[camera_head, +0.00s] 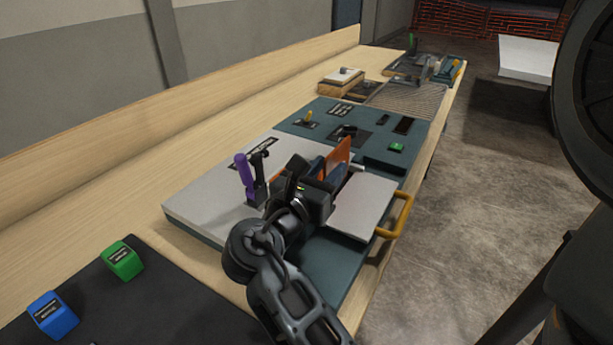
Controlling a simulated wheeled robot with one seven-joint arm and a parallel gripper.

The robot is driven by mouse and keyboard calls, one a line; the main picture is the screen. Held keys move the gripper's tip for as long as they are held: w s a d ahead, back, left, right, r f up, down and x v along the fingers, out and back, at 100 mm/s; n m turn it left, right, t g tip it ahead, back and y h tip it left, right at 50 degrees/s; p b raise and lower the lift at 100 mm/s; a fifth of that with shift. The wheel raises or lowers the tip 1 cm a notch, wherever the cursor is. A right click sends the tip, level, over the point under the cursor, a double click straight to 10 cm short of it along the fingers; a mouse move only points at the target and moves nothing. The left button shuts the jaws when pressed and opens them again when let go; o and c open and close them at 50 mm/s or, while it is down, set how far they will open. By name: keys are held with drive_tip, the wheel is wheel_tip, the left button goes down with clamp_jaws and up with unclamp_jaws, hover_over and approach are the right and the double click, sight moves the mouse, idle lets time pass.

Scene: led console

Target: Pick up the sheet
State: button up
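No loose sheet can be told for certain. A flat pale grey panel (362,208) with a yellow-orange handle (399,216) lies on the teal console right of my gripper. A larger pale grey plate (215,200) covers the console's left part. My gripper (337,160) is over the console between these two, seen from behind. Orange pieces show at its far end; I cannot tell if they are fingers or something held. Its dark body hides the fingertips and what lies under them.
A purple-handled lever (245,177) and a black lever stand close left of my gripper. Green (122,261) and blue (53,315) blocks sit on a dark mat at the lower left. A teal panel (310,115), a ridged grey surface (407,99) and a wooden box (341,84) lie farther back. Floor is open right.

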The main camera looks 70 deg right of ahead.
sight(336, 157)
drive_tip(key=shift+p+x, duration=0.3)
drive_tip(key=shift+x, duration=2.1)
drive_tip(key=shift+w+r, duration=0.1)
drive_tip(key=shift+w, duration=0.1)
clamp_jaws()
